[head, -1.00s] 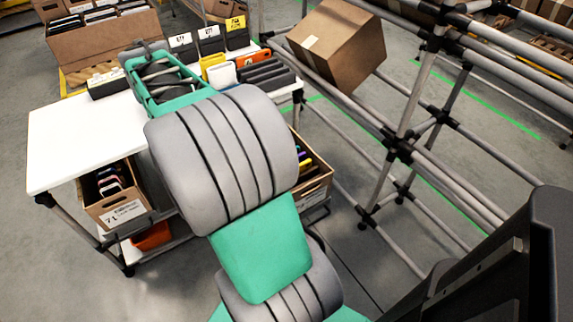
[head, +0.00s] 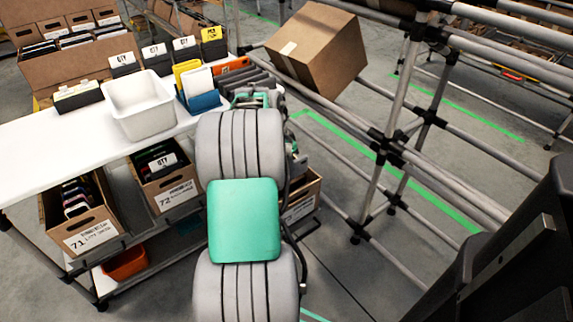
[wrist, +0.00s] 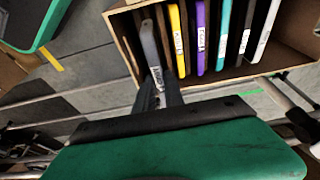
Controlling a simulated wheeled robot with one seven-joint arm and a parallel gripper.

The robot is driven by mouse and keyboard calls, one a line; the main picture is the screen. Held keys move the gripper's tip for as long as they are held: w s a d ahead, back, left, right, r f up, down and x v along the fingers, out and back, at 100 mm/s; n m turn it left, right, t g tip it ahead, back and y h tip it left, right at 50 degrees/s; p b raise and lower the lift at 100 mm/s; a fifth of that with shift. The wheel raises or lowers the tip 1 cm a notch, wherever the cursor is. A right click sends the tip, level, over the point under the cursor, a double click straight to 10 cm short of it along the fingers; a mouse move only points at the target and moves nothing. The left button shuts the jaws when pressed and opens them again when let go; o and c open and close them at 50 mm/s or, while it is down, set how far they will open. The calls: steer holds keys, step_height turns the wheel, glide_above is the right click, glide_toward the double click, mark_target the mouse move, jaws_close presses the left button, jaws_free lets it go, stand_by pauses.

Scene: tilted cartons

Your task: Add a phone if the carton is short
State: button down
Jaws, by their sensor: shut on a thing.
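In the wrist view, my gripper (wrist: 163,98) is shut on a grey phone (wrist: 149,50) with a white label. The phone stands at the left end of an open carton (wrist: 123,38), close to its left wall; I cannot tell how deep it sits. The carton also holds a row of several phones, among them a yellow phone (wrist: 178,40), a purple phone (wrist: 201,38), a teal phone (wrist: 223,35) and a white phone (wrist: 267,30). In the head view, this carton (head: 303,207) seems to be the one at the right, half hidden by my arm, which also hides my gripper.
Carton 71 (head: 92,236) and carton 72 (head: 173,196) tilt on the shelf below the white table (head: 50,138). A white bin (head: 140,106) stands on top. A tube rack (head: 400,150) bearing a cardboard box (head: 325,55) closes the right side. An orange bin (head: 125,263) sits low.

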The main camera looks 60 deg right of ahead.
mark_target(287, 181)
steer(key=shift+f+b, duration=2.4)
steer(key=shift+f, duration=1.6)
steer(key=shift+f, duration=0.25)
steer(key=c, duration=1.3)
jaws_free()
steer(key=shift+c, duration=0.2)
steer(key=p+v, duration=0.2)
steer(key=v, duration=0.5)
steer(key=shift+w+a+r+p, duration=0.1)
steer(key=shift+w+r+p, duration=0.05)
steer(key=shift+r+p, duration=0.25)
